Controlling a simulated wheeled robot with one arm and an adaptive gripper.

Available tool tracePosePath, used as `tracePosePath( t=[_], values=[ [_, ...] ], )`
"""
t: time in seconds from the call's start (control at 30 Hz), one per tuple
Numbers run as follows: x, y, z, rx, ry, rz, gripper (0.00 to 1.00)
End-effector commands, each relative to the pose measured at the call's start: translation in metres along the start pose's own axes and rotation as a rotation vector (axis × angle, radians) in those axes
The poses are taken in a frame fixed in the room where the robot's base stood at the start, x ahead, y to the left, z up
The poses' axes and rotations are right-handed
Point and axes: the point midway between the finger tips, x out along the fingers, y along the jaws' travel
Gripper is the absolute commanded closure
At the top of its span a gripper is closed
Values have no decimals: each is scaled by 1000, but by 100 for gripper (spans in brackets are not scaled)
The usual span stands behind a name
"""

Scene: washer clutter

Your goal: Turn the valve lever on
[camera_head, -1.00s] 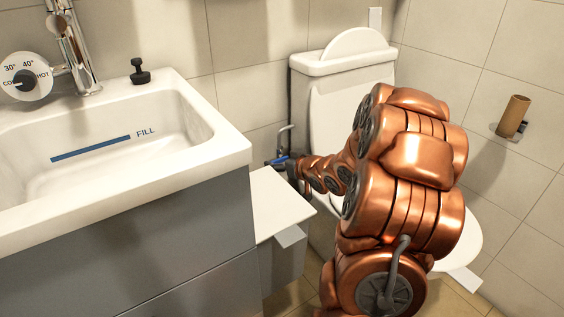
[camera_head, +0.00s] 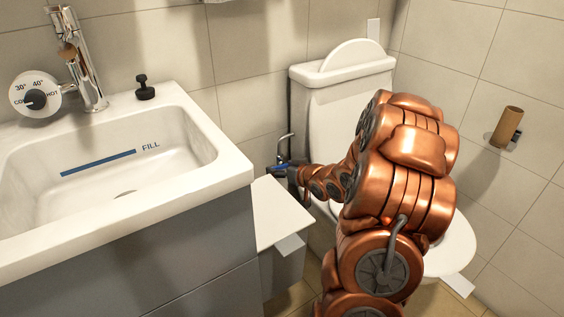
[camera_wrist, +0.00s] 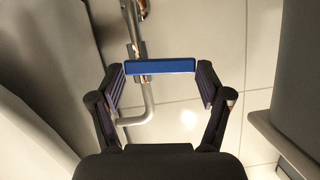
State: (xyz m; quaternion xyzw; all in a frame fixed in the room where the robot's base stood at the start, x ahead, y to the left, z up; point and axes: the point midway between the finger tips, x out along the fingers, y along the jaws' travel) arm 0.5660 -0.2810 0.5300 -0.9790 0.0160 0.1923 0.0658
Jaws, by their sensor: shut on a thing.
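The valve lever is a blue bar (camera_wrist: 160,66), lying across the wrist view between my two fingertips. In the head view its blue part (camera_head: 279,169) shows small, low on the wall between the sink and the toilet. My gripper (camera_wrist: 160,70) is shut on the lever, with one finger at each end of the bar. In the head view my gripper (camera_head: 295,171) is partly hidden by its small size and dark colour. A metal pipe (camera_wrist: 135,25) runs up from the lever's left end, and a bent pipe (camera_wrist: 149,105) shows below the bar.
The sink (camera_head: 228,163) on a grey cabinet stands at the left. A white-topped bin (camera_head: 283,215) sits just below my gripper. The toilet (camera_head: 340,95) is behind and beside my arm. A cardboard roll (camera_head: 507,127) hangs on the right wall.

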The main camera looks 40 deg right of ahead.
Motion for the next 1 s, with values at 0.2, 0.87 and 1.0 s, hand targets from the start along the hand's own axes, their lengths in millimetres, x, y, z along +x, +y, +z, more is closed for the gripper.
tracePosePath(
  t=[0.2, 0.87, 1.0],
  values=[
    [-4, 1, -9, 78, -4, -28, 58],
    [-6, 5, -13, 295, 0, -120, 58],
    [-5, 7, -12, 332, -1, -134, 58]
  ],
)
